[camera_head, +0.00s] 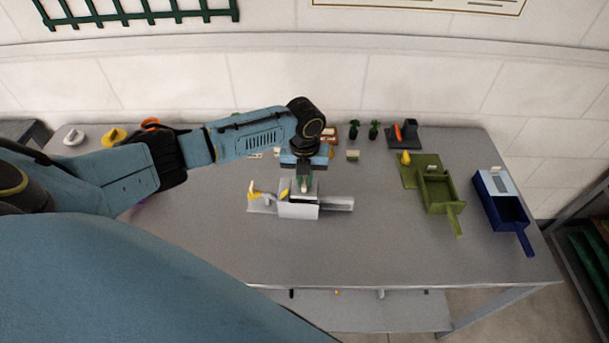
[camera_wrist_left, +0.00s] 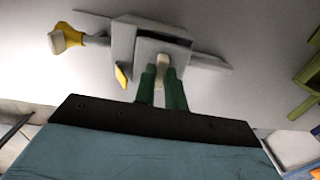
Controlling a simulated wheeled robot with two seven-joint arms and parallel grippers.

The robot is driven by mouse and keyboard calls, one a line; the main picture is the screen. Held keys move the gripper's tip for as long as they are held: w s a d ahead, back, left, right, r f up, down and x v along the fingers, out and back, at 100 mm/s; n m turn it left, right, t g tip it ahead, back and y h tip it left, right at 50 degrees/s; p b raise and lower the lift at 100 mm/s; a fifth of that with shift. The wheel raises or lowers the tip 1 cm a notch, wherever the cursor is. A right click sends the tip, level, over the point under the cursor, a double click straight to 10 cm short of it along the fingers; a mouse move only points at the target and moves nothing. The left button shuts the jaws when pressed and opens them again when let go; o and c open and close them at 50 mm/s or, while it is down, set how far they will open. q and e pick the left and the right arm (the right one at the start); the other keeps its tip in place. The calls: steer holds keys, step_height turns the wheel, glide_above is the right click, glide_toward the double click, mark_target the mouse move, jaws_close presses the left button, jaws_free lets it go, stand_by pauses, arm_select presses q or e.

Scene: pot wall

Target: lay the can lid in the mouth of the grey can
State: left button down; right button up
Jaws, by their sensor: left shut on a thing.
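The grey can (camera_head: 298,211) stands near the middle of the table, a box-like body with yellow parts (camera_head: 254,191) at its left and a flat grey bar to its right. My left gripper (camera_head: 304,185), with green fingers, points down over it. In the left wrist view the gripper (camera_wrist_left: 162,78) is shut on the pale knob of the grey can lid (camera_wrist_left: 146,51). The lid is at the top of the can (camera_wrist_left: 122,38), with a dark gap along its far edge. I cannot tell whether it is seated. My right gripper is not in view.
An olive can (camera_head: 437,190) and a blue can (camera_head: 505,208) stand at the right of the table (camera_head: 390,250). Small plants (camera_head: 374,130) and a dark tray (camera_head: 404,138) are at the back. Coloured items, including a yellow one (camera_head: 113,137), lie back left. The front is clear.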

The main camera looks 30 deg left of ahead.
arm_select(q)
steer(key=shift+f, duration=0.1)
stand_by(0.3)
steer(key=shift+f+b, duration=0.75)
steer(key=shift+f, duration=0.25)
steer(key=shift+r, duration=0.1)
steer(key=c, duration=1.7)
jaws_free()
steer(key=shift+r, duration=0.1)
steer(key=shift+r+p, duration=1.45)
steer(key=shift+p, duration=0.25)
